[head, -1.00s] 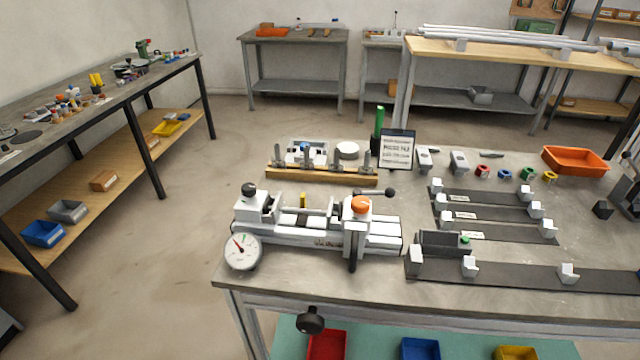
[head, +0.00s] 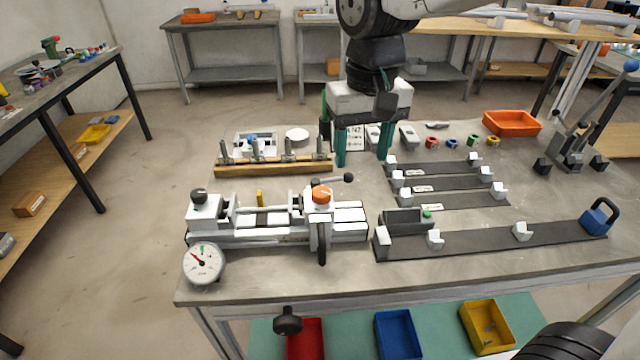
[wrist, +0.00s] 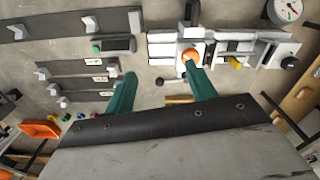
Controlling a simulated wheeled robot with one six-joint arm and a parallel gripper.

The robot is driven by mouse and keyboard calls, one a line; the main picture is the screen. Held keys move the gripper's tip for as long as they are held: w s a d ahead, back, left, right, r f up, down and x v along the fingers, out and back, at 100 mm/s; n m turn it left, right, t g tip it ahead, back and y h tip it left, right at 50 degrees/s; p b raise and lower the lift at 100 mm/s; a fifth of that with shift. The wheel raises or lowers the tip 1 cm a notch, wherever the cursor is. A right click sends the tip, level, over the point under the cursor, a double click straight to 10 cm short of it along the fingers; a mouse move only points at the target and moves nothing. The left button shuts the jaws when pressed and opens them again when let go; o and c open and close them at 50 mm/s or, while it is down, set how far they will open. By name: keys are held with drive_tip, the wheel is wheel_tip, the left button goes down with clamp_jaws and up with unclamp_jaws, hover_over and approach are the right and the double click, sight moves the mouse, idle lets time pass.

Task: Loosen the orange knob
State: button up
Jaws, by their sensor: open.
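The orange knob (head: 321,194) sits on top of the right block of the white vise-like jig (head: 275,220), near the table's front left. A dark lever with a ball end lies beside the knob. My gripper (head: 363,162) hangs above the table behind and to the right of the knob, its two green fingers pointing down, apart and empty. In the wrist view, the orange knob (wrist: 191,56) shows near the tip of the right-hand green finger, and my gripper (wrist: 162,82) is spread wide. I cannot tell its height above the knob there.
A round dial gauge (head: 203,263) is at the jig's front left. A wooden rack (head: 272,166) with upright clamps stands behind the jig. Dark strips with white blocks (head: 480,245) lie to the right. An orange tray (head: 512,122) is at the back right. A black knob (head: 287,320) juts below the table's front edge.

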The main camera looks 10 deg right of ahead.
hover_over(321, 191)
wheel_tip(321, 191, down, 2)
drive_tip(key=shift+d+f+n, duration=0.1)
drive_tip(key=shift+n, duration=0.2)
drive_tip(key=shift+f, duration=0.3)
wheel_tip(321, 191, down, 7)
drive_tip(key=shift+f, duration=0.1)
drive_tip(key=c, duration=1)
